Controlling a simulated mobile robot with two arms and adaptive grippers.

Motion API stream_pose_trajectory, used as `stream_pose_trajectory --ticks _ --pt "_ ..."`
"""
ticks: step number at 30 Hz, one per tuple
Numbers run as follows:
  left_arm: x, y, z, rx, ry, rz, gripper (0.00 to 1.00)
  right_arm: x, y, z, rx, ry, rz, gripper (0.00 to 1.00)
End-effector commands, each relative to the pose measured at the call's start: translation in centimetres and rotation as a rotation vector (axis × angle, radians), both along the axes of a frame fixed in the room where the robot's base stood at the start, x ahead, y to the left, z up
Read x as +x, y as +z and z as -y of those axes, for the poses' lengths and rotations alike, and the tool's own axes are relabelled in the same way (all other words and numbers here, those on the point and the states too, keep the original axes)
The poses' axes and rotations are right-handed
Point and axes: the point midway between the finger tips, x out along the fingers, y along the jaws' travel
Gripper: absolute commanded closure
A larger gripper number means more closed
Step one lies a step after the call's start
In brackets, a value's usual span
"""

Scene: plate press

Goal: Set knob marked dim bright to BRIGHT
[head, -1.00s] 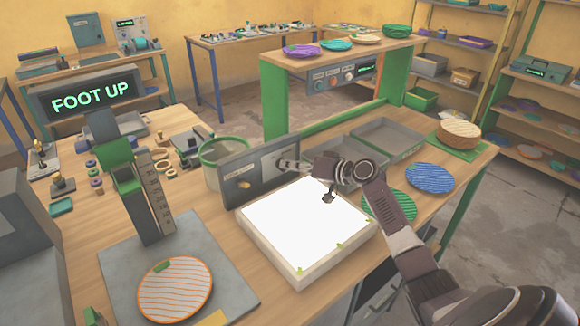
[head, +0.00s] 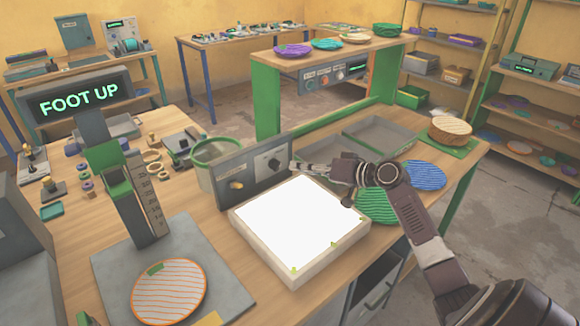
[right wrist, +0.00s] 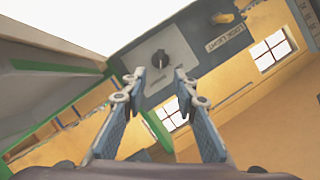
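A black knob (head: 273,163) sits on the right part of a grey upright panel (head: 254,183) behind the lit white light box (head: 297,225). In the right wrist view the knob (right wrist: 160,60) stands on a lighter plate, beyond my fingertips and roughly between them. Its markings and pointer are too small to read. My right gripper (head: 293,166) is just right of the knob in the head view. In the right wrist view my right gripper (right wrist: 159,82) is open and empty, with a gap to the knob. My left gripper is not in view.
A brass-coloured control (head: 236,185) sits on the same panel, left of the knob. Grey trays (head: 380,136) and a green striped plate (head: 380,207) lie to the right. A stand with a "FOOT UP" display (head: 79,98) is at left. A green bin (head: 214,160) stands behind the panel.

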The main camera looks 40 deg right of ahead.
Motion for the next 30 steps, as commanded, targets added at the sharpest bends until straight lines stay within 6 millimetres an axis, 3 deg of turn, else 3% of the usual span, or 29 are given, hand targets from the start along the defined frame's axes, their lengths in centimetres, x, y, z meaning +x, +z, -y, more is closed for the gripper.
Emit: stream_pose_trajectory --ticks 3,9,30 --pt "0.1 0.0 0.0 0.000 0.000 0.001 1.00 -1.9 0.5 0.6 -0.001 0.001 -0.003 0.73" --pt "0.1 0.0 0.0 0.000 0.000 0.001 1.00 -3.5 1.2 1.1 0.001 0.001 -0.001 0.73" --pt "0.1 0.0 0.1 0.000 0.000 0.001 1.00 -3.8 1.3 1.2 0.001 0.001 -0.001 0.73"
